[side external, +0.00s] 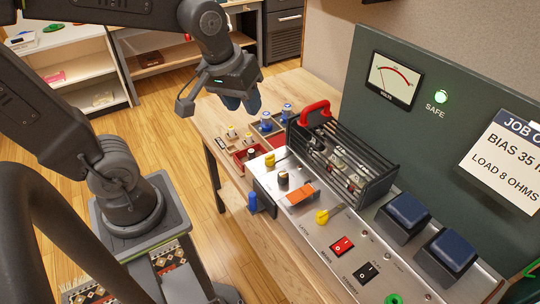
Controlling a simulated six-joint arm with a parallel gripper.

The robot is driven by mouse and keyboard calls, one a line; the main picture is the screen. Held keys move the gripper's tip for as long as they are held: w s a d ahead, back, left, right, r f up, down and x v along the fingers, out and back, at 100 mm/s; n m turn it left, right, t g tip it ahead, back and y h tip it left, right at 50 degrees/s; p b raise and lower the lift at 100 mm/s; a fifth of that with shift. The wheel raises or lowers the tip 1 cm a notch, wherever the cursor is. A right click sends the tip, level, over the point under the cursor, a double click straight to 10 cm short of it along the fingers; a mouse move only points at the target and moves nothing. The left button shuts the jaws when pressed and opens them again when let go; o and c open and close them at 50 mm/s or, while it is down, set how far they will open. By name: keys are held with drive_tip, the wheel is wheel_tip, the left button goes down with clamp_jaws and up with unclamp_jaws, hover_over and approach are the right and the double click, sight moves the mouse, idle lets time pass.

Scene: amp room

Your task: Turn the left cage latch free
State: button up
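The black barred cage (377,158) with a red handle (313,113) stands over several tubes on the metal amp chassis (310,250). Two yellow-ended levers sit along the cage's front side and look like its latches. The left latch (270,160) is by the cage's near-left corner. The other latch (322,216) is farther right, its metal arm pointing toward the cage. I see nothing held.
Beside the cage on the wooden bench (192,104), a tray (240,157) holds small tubes, and blue-topped parts (287,111) stand nearby. The chassis carries an orange switch (301,194), a red switch (342,245) and blue-topped transformers (407,211). A green SAFE lamp (441,97) glows behind.

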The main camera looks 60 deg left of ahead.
drive_tip(key=o, duration=0.3)
drive_tip(key=w+a+f+n, duration=0.1)
drive_tip(key=w+f+n, duration=0.1)
drive_tip(key=w+a+f+n+g, duration=0.1)
drive_tip(key=w+n, duration=0.1)
drive_tip(key=w+a+f+n+g, duration=0.1)
drive_tip(key=w+f+n, duration=0.1)
drive_tip(key=n, duration=0.1)
drive_tip(key=shift+w+a+f, duration=0.3)
drive_tip(key=shift+w+a, duration=0.05)
drive_tip(key=shift+w, duration=0.05)
drive_tip(key=n+g, duration=0.2)
drive_tip(key=n, duration=0.3)
hover_over(270, 155)
wheel_tip(270, 155, down, 6)
wheel_tip(270, 155, down, 13)
drive_tip(key=shift+f, duration=0.1)
drive_tip(key=shift+c, duration=0.4)
drive_tip(key=c, duration=0.8)
